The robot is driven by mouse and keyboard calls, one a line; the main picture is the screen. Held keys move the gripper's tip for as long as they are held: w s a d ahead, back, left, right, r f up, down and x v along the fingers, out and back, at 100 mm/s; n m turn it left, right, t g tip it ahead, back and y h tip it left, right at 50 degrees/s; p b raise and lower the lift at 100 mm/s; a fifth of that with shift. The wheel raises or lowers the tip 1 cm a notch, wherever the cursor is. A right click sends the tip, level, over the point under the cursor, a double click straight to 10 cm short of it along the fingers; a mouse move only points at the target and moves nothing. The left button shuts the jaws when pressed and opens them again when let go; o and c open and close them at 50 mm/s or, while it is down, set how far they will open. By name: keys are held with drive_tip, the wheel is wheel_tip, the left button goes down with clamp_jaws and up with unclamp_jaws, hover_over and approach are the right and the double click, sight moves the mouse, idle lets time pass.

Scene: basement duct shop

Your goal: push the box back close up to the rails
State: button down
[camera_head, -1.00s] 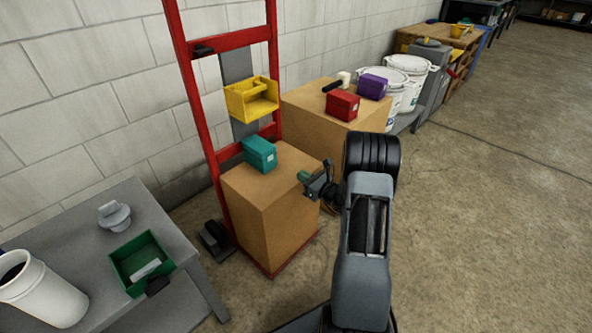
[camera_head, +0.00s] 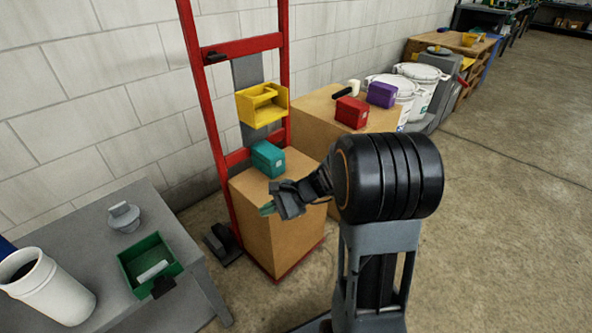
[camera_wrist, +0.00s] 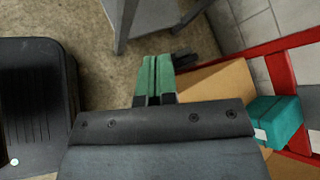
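A tall cardboard box (camera_head: 262,238) stands upright on the red base plate of a hand truck with red rails (camera_head: 207,105). Its back is near the rails; the exact gap is hidden. A small teal box (camera_head: 268,158) sits on its top toward the rails. My gripper (camera_head: 267,209) is at the cardboard box's front left top area, covering part of it; contact cannot be told. In the wrist view, its green fingers (camera_wrist: 154,78) are together with nothing between them. The cardboard box (camera_wrist: 222,85), teal box (camera_wrist: 277,122) and rails (camera_wrist: 285,43) lie right of them.
A grey table (camera_head: 195,262) at left holds a green bin (camera_head: 150,262), a white container and a grey lidded part. A yellow bin (camera_head: 262,105) hangs at the rails. Another carton (camera_head: 310,122) behind carries red and purple boxes. Open floor lies right.

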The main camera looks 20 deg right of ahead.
drive_tip(key=s+d+r+n+g+h, duration=0.1)
drive_tip(key=s+r+n+h, duration=0.3)
drive_tip(key=s+n+h, duration=0.7)
drive_tip(key=shift+s+d+n, duration=0.55)
drive_tip(key=shift+s+n, duration=0.5)
drive_tip(key=shift+n, duration=0.95)
